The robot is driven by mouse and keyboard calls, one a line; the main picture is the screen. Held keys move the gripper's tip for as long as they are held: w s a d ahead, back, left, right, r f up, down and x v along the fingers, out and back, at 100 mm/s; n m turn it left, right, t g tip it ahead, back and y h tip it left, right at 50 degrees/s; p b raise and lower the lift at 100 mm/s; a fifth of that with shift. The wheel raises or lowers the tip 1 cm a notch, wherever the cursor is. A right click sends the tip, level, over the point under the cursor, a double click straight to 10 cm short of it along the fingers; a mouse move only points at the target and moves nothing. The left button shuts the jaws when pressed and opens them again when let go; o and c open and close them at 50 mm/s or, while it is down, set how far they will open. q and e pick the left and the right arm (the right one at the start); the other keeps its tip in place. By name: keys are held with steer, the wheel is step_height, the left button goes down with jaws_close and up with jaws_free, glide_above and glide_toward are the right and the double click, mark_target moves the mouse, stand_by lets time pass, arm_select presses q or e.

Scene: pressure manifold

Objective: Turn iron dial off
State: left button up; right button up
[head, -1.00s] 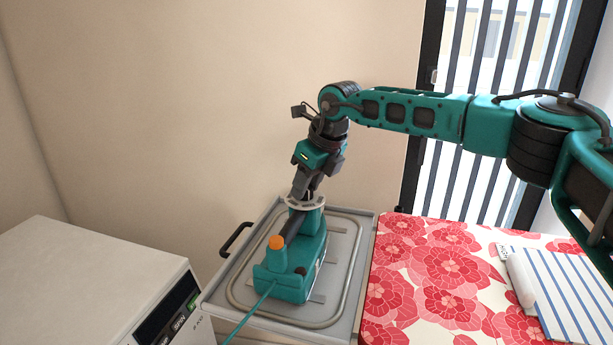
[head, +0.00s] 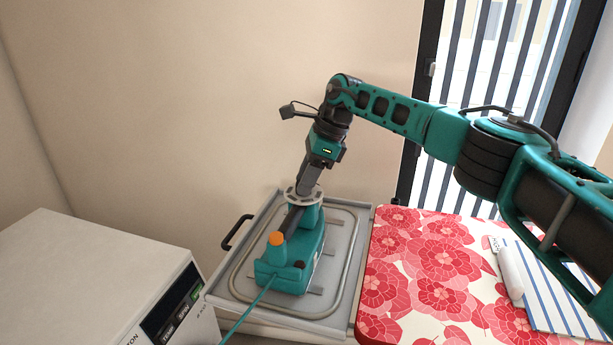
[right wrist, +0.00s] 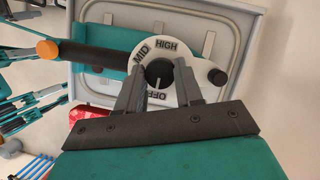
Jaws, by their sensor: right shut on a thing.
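The teal iron (head: 288,270) with an orange cap and dark handle sits on the grey ironing tray. Its round white dial (head: 304,196) is at the far end of the iron. In the right wrist view the dial (right wrist: 196,48) shows the labels HIGH, MID and OFF around a dark centre knob (right wrist: 158,72). My right gripper (right wrist: 161,71) reaches down from above, its fingers on either side of the knob and shut on it. The fingers partly cover the dial face, and I cannot tell the exact setting. My left gripper is not in view.
The grey tray (head: 342,270) has a raised metal rail and a black side handle (head: 236,232). A teal cord (head: 246,315) runs toward the front. A white appliance (head: 90,290) stands at left. A red floral surface (head: 430,270) with a striped cloth (head: 555,290) lies at right.

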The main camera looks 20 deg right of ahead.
steer(key=shift+n, duration=0.3)
steer(key=o, duration=1)
steer(key=v, duration=1.3)
steer(key=shift+w, duration=0.15)
steer(key=shift+f, duration=0.1)
